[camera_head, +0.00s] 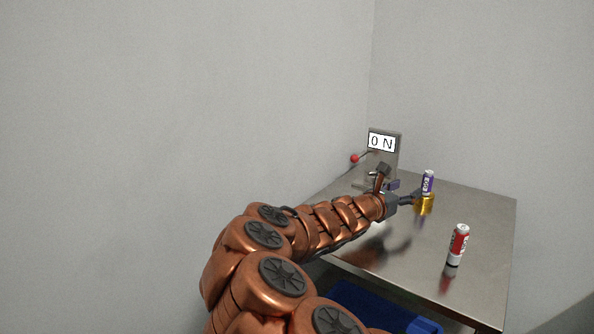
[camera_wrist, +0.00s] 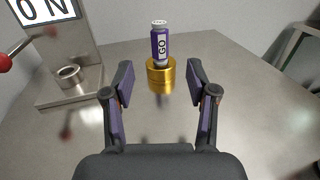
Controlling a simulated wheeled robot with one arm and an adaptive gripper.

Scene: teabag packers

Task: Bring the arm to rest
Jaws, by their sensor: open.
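My gripper (camera_head: 408,191) is at the end of my copper-coloured arm, stretched out over the metal table (camera_head: 482,215). In the wrist view my gripper (camera_wrist: 160,90) has its two fingers spread apart with nothing between them. Beyond the fingertips, a purple bottle (camera_wrist: 159,45) with a white top and the letters GO stands upright on a gold cylinder (camera_wrist: 160,80). In the head view the purple bottle (camera_head: 428,182) and the gold cylinder (camera_head: 424,205) are just right of the gripper.
A red and white bottle (camera_head: 459,243) stands upright near the table's right side. A metal device with an ON sign (camera_head: 381,142) and a red-knobbed lever (camera_head: 355,158) stands at the back left. A blue thing (camera_head: 360,304) shows below the table. Walls are close behind.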

